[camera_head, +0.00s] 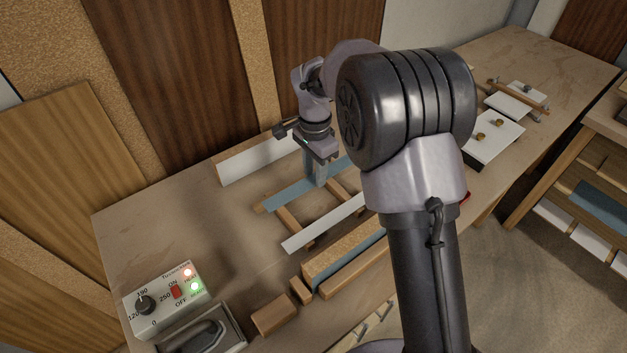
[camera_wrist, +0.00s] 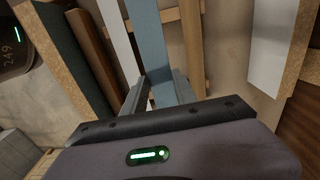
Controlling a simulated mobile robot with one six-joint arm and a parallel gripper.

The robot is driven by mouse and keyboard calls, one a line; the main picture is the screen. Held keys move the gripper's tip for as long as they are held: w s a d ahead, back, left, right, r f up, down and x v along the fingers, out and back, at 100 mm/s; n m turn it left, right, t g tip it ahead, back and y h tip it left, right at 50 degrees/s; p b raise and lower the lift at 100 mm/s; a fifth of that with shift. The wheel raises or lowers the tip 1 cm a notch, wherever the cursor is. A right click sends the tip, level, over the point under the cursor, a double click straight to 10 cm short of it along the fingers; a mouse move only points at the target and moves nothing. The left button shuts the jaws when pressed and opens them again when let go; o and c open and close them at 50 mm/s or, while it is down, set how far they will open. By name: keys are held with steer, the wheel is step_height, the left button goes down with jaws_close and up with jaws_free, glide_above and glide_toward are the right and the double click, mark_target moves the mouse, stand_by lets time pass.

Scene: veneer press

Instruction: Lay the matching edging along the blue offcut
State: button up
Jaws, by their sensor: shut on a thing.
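A long blue edging strip (camera_head: 290,193) lies over a wooden rack on the bench and also shows in the wrist view (camera_wrist: 149,35). My gripper (camera_head: 318,181) points down over it, and in the wrist view its fingers (camera_wrist: 160,92) are shut on the strip. I cannot tell whether the strip is lifted off the rails. The blue offcut (camera_head: 350,264), a chipboard piece with a blue face, lies nearer the front edge. It shows at the left of the wrist view (camera_wrist: 68,45). My arm hides part of the offcut and of the rack.
A white strip (camera_head: 324,222) lies parallel on the rack, between the blue strip and the offcut. A white-faced board (camera_head: 258,162) stands behind. A control box (camera_head: 165,294) with lit lamps, an iron (camera_head: 203,336) and a wooden block (camera_head: 274,315) occupy the front left. White boards (camera_head: 493,139) lie right.

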steer(key=s+d+r+p, duration=0.4)
steer(key=s+d+r, duration=0.1)
steer(key=s, duration=0.2)
steer(key=r+p, duration=0.1)
steer(key=p, duration=0.1)
glide_above(358, 235)
step_height(358, 235, down, 8)
steer(key=b, duration=0.7)
steer(key=shift+f, duration=0.2)
steer(key=shift+r, duration=0.1)
steer(key=o, duration=0.6)
steer(key=shift+o, duration=0.6)
steer(key=o, duration=0.5)
steer(key=shift+c, duration=0.2)
steer(key=shift+r, duration=0.1)
